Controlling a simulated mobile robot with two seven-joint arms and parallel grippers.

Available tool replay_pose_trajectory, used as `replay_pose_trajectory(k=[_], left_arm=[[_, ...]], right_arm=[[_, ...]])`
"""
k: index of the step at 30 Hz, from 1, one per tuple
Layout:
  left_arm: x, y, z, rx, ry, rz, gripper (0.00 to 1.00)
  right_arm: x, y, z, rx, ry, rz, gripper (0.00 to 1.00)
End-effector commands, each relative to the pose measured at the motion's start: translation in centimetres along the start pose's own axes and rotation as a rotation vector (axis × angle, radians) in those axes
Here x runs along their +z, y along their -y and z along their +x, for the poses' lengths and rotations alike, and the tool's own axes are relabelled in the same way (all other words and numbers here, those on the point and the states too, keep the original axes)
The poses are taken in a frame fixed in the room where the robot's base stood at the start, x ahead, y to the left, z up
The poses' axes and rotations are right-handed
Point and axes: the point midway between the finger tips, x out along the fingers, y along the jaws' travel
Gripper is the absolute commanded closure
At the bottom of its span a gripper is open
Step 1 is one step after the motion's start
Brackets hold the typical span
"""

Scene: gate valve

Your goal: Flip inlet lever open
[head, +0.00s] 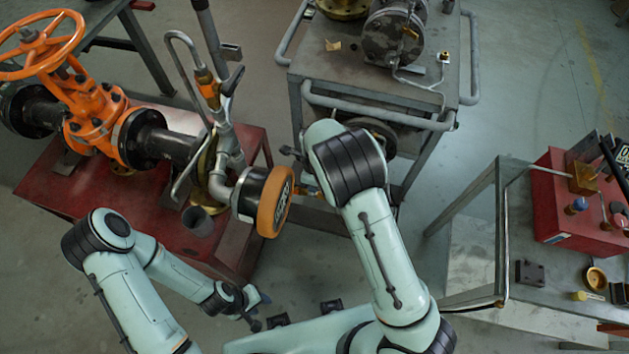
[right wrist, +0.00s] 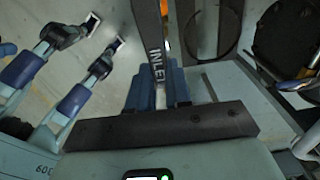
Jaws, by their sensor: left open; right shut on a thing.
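The inlet lever (right wrist: 153,40) is a dark flat bar marked INLET in the right wrist view. It runs between the blue fingers of my right gripper (right wrist: 158,92), which is shut on it. In the head view my right arm covers this gripper, and I cannot make out the lever there. An orange-rimmed gauge (head: 275,202) is just left of that arm, on grey pipework (head: 229,150) beside the orange gate valve (head: 92,112). My left gripper (head: 254,307) is open and empty, low in front of the red stand.
The red stand (head: 60,195) carries the valve and pipes. A grey cart (head: 335,75) with metal flanged parts stands behind my right arm. A metal table (head: 470,235) with a red box (head: 575,215) and small parts is at the right. Bare floor lies between them.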

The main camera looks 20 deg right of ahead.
Motion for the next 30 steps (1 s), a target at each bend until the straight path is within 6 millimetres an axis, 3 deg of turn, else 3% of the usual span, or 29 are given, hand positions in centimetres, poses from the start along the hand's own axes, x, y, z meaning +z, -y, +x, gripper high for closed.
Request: replay_pose_trajectory(k=[3,4,6,17,20,30], left_arm=[[0.0,0.0,0.0,0.000,0.000,0.000,0.57],[0.0,0.0,0.0,0.000,0.000,0.000,0.57],[0.0,0.0,0.0,0.000,0.000,0.000,0.57],[-0.1,-0.1,-0.1,0.000,-0.001,0.000,0.57],[-0.2,-0.2,-0.3,0.001,-0.002,0.001,0.57],[-0.9,-0.8,-1.5,0.004,-0.012,0.005,0.57]], right_arm=[[0.1,0.1,-0.1,-0.001,0.003,0.005,1.00],[0.1,0.1,-0.1,-0.001,0.003,0.005,0.72],[0.1,0.1,-0.1,-0.001,0.003,0.004,0.55],[0.1,0.0,-0.6,-0.001,0.002,0.001,0.55],[0.1,0.1,-1.9,-0.002,0.004,0.000,0.55],[0.2,0.1,-9.5,-0.004,0.007,0.001,0.55]])
